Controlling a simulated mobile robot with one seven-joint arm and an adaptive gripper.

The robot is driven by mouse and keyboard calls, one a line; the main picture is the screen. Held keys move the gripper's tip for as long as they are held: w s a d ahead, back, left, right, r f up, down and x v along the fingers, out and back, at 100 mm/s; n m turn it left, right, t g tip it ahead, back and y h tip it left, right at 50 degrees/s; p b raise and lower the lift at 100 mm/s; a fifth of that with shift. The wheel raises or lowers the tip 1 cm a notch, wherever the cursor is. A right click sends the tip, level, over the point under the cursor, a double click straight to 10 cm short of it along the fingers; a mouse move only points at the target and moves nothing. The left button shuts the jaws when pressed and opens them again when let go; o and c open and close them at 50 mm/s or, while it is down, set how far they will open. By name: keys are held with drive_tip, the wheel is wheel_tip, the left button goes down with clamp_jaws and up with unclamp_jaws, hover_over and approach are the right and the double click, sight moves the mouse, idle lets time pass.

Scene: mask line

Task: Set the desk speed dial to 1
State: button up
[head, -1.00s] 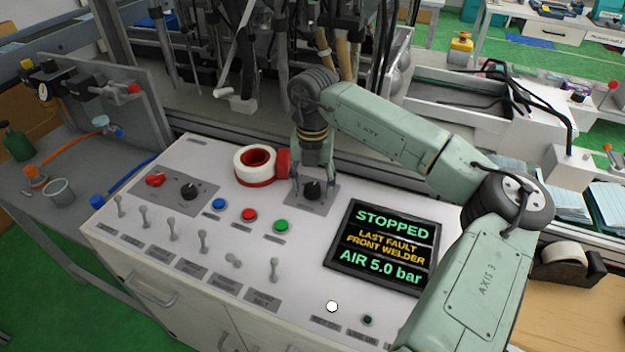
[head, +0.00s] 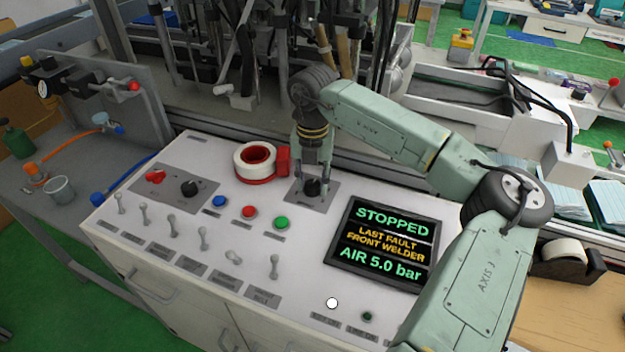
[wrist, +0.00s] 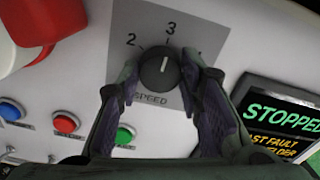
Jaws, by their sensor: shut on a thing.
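The black speed dial (wrist: 157,77) sits on a grey plate marked SPEED in the wrist view. Numbers 2, 3 and a partly covered 4 show around it; the 1 is hidden. Its white pointer line points up toward the 3. The dial also shows in the head view (head: 312,188) on the white desk (head: 185,285). My gripper (wrist: 161,68) points down over the dial and is shut on it, one finger on each side. It also shows in the head view (head: 313,184).
A red and white tape roll (head: 257,163) stands close to the left of the dial. Blue, red and green (head: 281,223) buttons lie front-left. A screen (head: 383,245) reading STOPPED is to the right. Another black dial (head: 190,188) and several toggle switches are farther left.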

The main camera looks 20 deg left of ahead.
drive_tip(key=shift+n+b, duration=0.3)
drive_tip(key=shift+b, duration=0.1)
drive_tip(key=shift+f+n+b, duration=0.2)
drive_tip(key=shift+n+b, duration=0.6)
drive_tip(key=shift+b, duration=0.25)
drive_tip(key=n+b, duration=0.2)
drive_tip(key=n, duration=0.1)
drive_tip(key=shift+n+b, duration=0.3)
drive_tip(key=shift+b, duration=0.05)
drive_tip(key=n+b, duration=0.1)
drive_tip(key=n, duration=0.2)
drive_tip(key=shift+r+n+b, duration=0.15)
drive_tip(key=shift+n+b, duration=0.2)
drive_tip(key=shift+n, duration=0.05)
drive_tip(key=n+b, duration=0.1)
drive_tip(key=n, duration=0.8)
drive_tip(key=shift+r, duration=0.1)
drive_tip(key=n, duration=0.5)
drive_tip(key=shift+n, duration=0.3)
drive_tip(key=o, duration=1.2)
drive_tip(key=shift+b, duration=0.3)
drive_tip(key=shift+c, duration=0.2)
